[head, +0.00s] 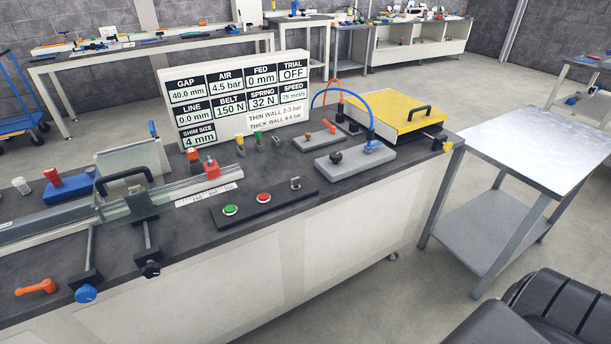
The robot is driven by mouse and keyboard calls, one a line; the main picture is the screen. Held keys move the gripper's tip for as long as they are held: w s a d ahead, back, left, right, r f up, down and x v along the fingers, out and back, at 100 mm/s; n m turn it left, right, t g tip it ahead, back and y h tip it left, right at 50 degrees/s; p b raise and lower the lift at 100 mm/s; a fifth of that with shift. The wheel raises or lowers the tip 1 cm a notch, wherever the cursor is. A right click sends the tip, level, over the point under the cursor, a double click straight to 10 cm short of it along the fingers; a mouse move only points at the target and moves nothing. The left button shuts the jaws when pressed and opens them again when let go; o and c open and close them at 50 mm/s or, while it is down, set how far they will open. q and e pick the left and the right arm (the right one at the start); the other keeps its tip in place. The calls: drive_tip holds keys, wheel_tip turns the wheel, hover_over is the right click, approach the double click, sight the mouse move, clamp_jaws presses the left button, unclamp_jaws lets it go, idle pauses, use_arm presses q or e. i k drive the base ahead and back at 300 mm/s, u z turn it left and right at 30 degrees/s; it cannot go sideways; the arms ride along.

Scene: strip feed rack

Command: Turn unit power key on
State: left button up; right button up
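A small grey metal key switch (296,183) stands at the right end of a black control strip (262,201) on the dark bench top. It looks like the power key; its exact turn position is too small to tell. A green button (230,210) and a red button (263,197) sit to its left on the same strip. A white display board (241,98) behind shows lit readings, including TRIAL OFF, AIR 4.5 bar and GAP 40.0 mm. Neither of my grippers is in view.
A rail with a black handle (124,178) and clamps fills the bench's left side. A grey block with a blue hose (354,157) and a yellow plate (401,110) lie to the right. A metal side table (540,140) stands beyond the bench's right end.

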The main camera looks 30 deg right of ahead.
sight(295, 181)
drive_tip(key=z, duration=0.65)
drive_tip(key=i, duration=0.85)
drive_tip(key=u, duration=1.15)
